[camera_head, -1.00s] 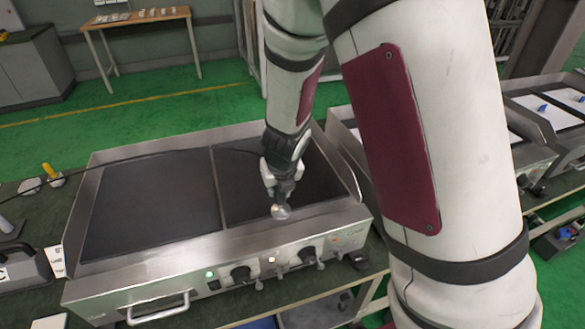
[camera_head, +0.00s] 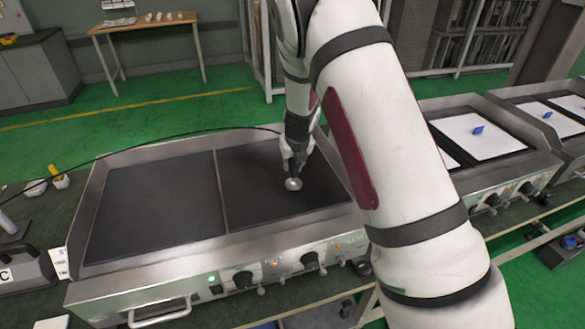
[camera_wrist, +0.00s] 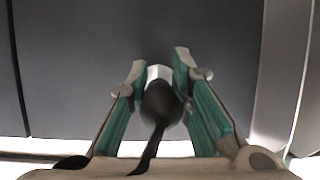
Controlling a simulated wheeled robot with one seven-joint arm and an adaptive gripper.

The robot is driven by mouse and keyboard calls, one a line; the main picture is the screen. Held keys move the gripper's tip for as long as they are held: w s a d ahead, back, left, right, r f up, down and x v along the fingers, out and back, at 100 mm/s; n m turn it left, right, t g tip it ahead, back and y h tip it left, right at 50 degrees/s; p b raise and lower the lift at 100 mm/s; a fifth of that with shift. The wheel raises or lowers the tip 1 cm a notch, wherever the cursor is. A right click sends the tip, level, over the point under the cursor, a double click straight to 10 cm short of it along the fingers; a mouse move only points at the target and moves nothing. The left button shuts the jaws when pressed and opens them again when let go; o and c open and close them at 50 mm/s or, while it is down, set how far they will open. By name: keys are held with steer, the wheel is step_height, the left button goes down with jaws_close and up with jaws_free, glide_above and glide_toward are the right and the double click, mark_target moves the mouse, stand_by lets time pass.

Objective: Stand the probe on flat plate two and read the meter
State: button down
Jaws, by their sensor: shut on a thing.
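The griddle has two dark flat plates, a left plate (camera_head: 155,205) and a right plate (camera_head: 255,198), split by a thin metal strip. My gripper (camera_head: 292,172) is over the right plate, shut on the probe. The probe's round silver foot (camera_head: 293,184) shows below the fingers, at or just above the plate; I cannot tell if it touches. In the wrist view the probe (camera_wrist: 160,100) sits between the two green-sided fingers, with its black cable running toward me. The probe's cable (camera_head: 150,143) arcs left over the griddle. I cannot make out a meter reading.
Knobs and lit lamps line the griddle's front panel (camera_head: 250,277). A dark device (camera_head: 25,270) with a letter C and a yellow-topped item (camera_head: 57,178) stand at left. Another griddle with white plates (camera_head: 480,137) bearing blue items is at right.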

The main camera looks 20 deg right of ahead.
steer(key=shift+f, duration=0.9)
steer(key=shift+f, duration=0.1)
steer(key=c, duration=1.4)
jaws_free()
steer(key=shift+c, duration=0.2)
